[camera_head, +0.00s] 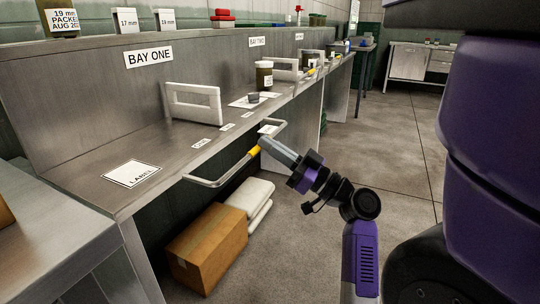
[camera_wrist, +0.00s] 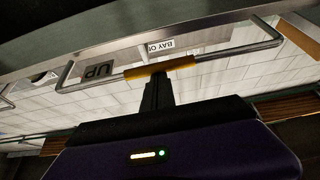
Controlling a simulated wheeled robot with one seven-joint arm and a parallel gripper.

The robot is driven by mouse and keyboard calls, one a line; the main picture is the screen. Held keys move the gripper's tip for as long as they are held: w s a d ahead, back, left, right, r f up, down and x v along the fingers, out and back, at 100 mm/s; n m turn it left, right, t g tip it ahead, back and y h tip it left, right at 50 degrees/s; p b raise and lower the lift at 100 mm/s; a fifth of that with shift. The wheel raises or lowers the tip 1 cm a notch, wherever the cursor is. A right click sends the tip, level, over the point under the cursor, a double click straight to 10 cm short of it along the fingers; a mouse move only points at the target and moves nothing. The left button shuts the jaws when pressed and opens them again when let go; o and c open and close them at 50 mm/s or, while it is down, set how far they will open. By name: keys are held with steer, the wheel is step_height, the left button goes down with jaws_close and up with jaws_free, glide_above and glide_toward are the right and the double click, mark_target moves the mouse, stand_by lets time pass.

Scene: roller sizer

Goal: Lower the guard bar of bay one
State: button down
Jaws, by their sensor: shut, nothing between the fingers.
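The guard bar (camera_head: 215,182) of bay one is a grey metal U-shaped rail with a yellow grip (camera_head: 253,151). It projects from the bench's front edge, about level with the top. In the wrist view the bar (camera_wrist: 225,54) crosses the upper half, with its yellow grip (camera_wrist: 160,68) near the middle. My gripper (camera_head: 266,143) is shut and empty, its fingertips at the yellow grip. In the wrist view my gripper's dark fingers (camera_wrist: 157,90) end right at the grip; I cannot tell whether they touch it.
The BAY ONE sign (camera_head: 148,57) is on the bench's back panel. A white frame (camera_head: 193,103), a jar (camera_head: 264,75) and a label card (camera_head: 131,174) are on the bench. A cardboard box (camera_head: 207,247) and white sacks (camera_head: 250,196) lie below. Floor to the right is clear.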

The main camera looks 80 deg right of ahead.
steer(key=shift+f+b, duration=0.45)
stand_by(0.3)
